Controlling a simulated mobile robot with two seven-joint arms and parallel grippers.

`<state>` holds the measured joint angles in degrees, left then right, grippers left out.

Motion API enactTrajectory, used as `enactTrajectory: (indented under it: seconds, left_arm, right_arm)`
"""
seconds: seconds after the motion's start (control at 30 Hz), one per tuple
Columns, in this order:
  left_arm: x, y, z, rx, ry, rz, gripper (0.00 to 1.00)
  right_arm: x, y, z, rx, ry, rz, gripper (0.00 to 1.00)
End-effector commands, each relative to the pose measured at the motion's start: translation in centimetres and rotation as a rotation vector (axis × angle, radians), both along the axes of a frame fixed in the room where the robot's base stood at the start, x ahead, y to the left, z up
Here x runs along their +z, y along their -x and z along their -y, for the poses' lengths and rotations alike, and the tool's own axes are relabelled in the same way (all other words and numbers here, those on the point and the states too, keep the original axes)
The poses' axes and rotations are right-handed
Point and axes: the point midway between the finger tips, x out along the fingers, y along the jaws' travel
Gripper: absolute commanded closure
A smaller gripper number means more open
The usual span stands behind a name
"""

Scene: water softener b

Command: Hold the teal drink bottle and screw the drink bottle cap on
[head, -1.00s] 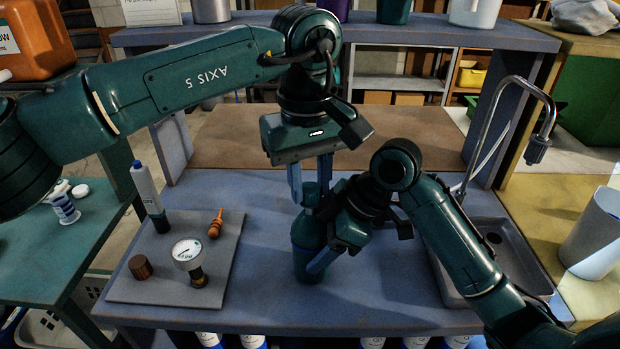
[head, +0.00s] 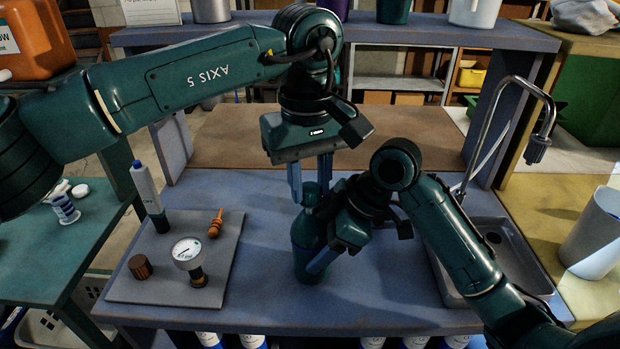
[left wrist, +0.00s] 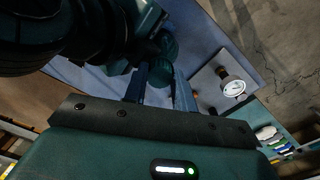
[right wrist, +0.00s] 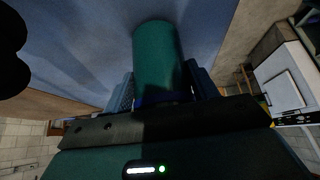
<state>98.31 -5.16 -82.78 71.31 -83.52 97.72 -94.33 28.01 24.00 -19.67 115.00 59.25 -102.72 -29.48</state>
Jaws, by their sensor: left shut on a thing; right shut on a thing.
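The teal drink bottle (head: 305,262) stands upright on the blue-grey bench near the middle. My right gripper (head: 318,240) is shut on its body from the right; the teal body fills the middle of the right wrist view (right wrist: 158,60), between the fingers. The drink bottle cap (head: 311,194) is a dark teal piece at the bottle's top. My left gripper (head: 311,190) points straight down over the bottle and is shut on the cap. In the left wrist view the bottle (left wrist: 160,72) shows between the fingers. The seam between cap and neck is too dark to judge.
A grey board (head: 150,285) at the left holds a gauge (head: 188,255), a brown ribbed cap (head: 140,267), an orange tool (head: 216,223) and a white-and-dark marker-like bottle (head: 147,190). A sink (head: 505,285) and curved tap (head: 535,150) stand at the right.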

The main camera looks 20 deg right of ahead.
Motion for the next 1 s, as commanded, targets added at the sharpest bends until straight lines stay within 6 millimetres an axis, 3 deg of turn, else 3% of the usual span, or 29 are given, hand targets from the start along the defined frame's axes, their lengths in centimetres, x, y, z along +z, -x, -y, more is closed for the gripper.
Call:
enactTrajectory:
  seconds: [0.47,0.5,0.77,1.0]
  left_arm:
    - [-0.41,0.34,0.43,-0.009,0.008,-0.004,0.96]
    - [-0.42,0.33,0.43,-0.009,0.008,-0.004,0.96]
    - [-0.48,0.31,0.41,-0.008,0.007,-0.004,0.96]
    - [-0.52,0.29,0.39,-0.008,0.006,-0.004,0.96]
  right_arm:
    - [-0.56,0.18,-0.06,0.004,0.009,-0.011,0.78]
    - [-0.56,0.19,-0.06,0.004,0.008,-0.011,0.38]
    - [-0.48,0.2,-0.18,0.006,0.005,-0.01,0.17]
    - [-0.37,0.2,-0.23,0.006,0.002,-0.007,0.16]
